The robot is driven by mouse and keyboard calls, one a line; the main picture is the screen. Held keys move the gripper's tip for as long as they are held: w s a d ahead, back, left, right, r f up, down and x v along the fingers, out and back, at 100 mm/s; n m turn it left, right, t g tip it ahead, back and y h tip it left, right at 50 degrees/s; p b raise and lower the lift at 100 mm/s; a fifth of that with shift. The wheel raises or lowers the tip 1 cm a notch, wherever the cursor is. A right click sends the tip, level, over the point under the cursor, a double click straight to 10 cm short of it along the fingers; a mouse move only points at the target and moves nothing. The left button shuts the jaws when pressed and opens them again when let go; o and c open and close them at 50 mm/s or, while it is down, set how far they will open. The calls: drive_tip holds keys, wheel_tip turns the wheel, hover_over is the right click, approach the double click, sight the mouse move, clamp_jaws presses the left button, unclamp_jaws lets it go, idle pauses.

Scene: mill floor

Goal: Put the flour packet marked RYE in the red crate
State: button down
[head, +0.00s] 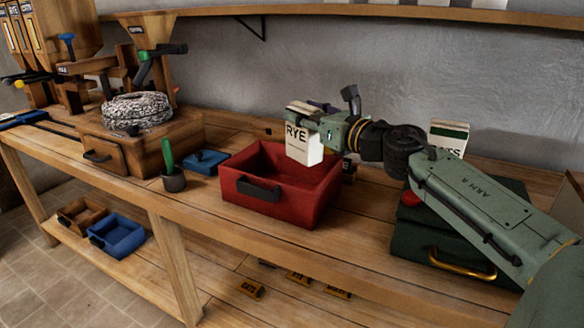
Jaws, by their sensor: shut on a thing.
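The flour packet marked RYE (301,150) is white with black letters and shows upright in the head view. My gripper (318,122) is shut on its upper part from the right. The red crate (268,207) stands on the workbench, with a black handle on its front. The packet is at the crate's back right part, over its opening in this view. Its lower edge shows in front of the crate's back wall; its exact height above the crate floor I cannot tell. The gripper's fingers are partly hidden by the packet and the wrist.
A dark green box (430,236) with a brass handle stands right of the crate, under my arm. Behind my arm is another packet (448,137), partly hidden.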

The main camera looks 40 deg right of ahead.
sight(305, 154)
wheel_tip(305, 154, down, 8)
drive_tip(key=shift+r+p, duration=0.15)
drive_tip(key=shift+p, duration=0.55)
drive_tip(key=shift+f, duration=0.2)
drive_tip(key=shift+f+b, duration=0.4)
drive_tip(key=shift+b, duration=0.15)
drive_tip(key=shift+f, duration=0.15)
drive_tip(key=c, duration=0.9)
unclamp_jaws()
